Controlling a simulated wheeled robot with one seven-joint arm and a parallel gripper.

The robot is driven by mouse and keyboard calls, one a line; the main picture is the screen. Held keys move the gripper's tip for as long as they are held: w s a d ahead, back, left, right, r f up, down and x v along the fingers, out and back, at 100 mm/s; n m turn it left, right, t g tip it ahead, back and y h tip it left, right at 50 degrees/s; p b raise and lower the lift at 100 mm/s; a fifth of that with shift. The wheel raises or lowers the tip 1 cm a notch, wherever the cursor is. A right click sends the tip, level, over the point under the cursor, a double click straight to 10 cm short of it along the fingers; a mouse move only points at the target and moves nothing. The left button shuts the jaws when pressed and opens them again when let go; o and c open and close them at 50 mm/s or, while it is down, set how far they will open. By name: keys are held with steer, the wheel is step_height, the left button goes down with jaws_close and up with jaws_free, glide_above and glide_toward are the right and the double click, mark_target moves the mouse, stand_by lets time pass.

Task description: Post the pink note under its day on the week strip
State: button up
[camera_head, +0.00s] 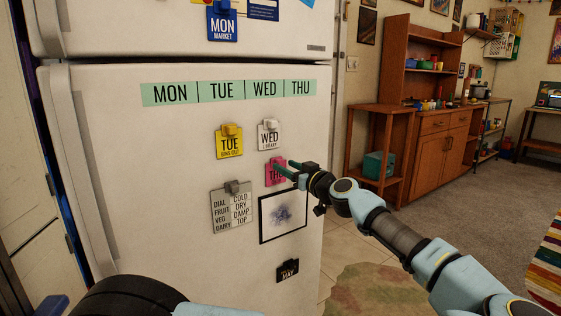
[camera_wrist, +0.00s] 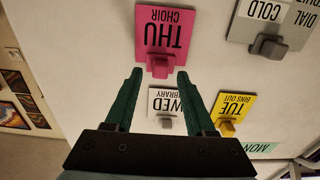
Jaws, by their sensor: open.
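The pink note (camera_head: 271,179) reads THU and hangs on the fridge door below the white WED note, partly hidden by my gripper. In the wrist view the pink note (camera_wrist: 165,28) appears upside down, reads THU CHOIR, and has a pink knob (camera_wrist: 160,67) at its strip-side edge. My gripper (camera_head: 281,167) is open at the note; in the wrist view its green fingers (camera_wrist: 160,74) lie on either side of the knob, and contact is unclear. The green week strip (camera_head: 228,92) runs higher on the door, with MON, TUE, WED and THU cells.
A yellow TUE note (camera_head: 229,143) and a white WED note (camera_head: 269,137) hang below the strip. A grey list note (camera_head: 232,208), a framed picture (camera_head: 283,216) and a black MAY magnet (camera_head: 287,271) are lower. A blue MON note (camera_head: 222,24) is on the upper door.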

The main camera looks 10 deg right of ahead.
steer(key=shift+x, duration=0.9)
steer(key=shift+c, duration=0.6)
jaws_close()
steer(key=shift+s+d+f+b, duration=0.15)
steer(key=shift+s+d+b, duration=0.25)
steer(key=shift+s, duration=0.15)
steer(key=shift+b+v, duration=0.75)
steer(key=shift+v, duration=1.15)
steer(key=shift+a, duration=0.1)
